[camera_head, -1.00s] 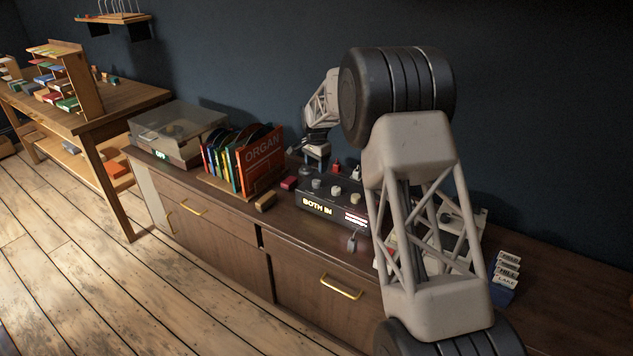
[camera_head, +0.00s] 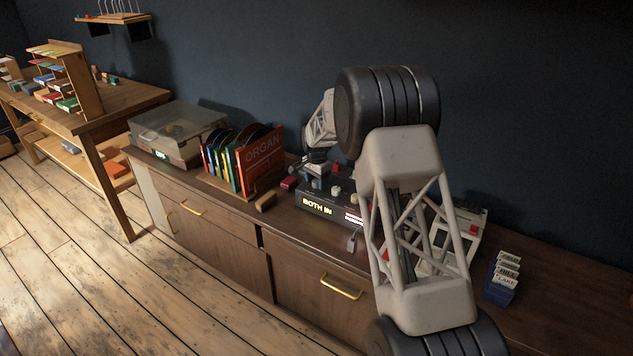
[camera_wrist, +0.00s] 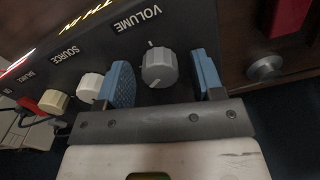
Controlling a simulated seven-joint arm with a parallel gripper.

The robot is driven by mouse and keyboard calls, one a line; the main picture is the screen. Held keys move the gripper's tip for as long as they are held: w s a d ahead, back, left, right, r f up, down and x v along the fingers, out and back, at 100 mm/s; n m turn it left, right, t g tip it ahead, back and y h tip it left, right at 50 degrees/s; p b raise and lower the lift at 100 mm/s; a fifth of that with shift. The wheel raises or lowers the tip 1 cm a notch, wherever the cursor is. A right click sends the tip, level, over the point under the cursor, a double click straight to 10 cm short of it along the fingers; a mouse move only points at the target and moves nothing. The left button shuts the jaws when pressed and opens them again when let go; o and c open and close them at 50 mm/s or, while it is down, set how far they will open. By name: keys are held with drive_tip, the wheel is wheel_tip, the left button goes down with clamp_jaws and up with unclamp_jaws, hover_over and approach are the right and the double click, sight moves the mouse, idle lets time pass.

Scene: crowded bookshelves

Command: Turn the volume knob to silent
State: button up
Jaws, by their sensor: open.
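The volume knob (camera_wrist: 160,68) is grey and ribbed, below the printed word VOLUME in the wrist view. Its pale pointer mark is on the edge facing that word, slightly left. My gripper (camera_wrist: 164,80) is open, with one blue finger on each side of the knob and a gap visible on both sides. The knob sits on a dark control box (camera_head: 304,198) with lit lettering that reads BOTH IN. In the head view my gripper (camera_head: 318,172) is over the box's left end and hides the volume knob.
The white SOURCE knob (camera_wrist: 90,86) and cream BALANCE knob (camera_wrist: 54,101) are close beside the left finger. A blue card holder (camera_head: 501,286) stands at right.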

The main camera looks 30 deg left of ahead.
drive_tip(key=c, duration=0.9)
drive_tip(key=shift+n, duration=0.3)
drive_tip(key=n, duration=1.1)
idle(0.4)
drive_tip(key=o, duration=0.9)
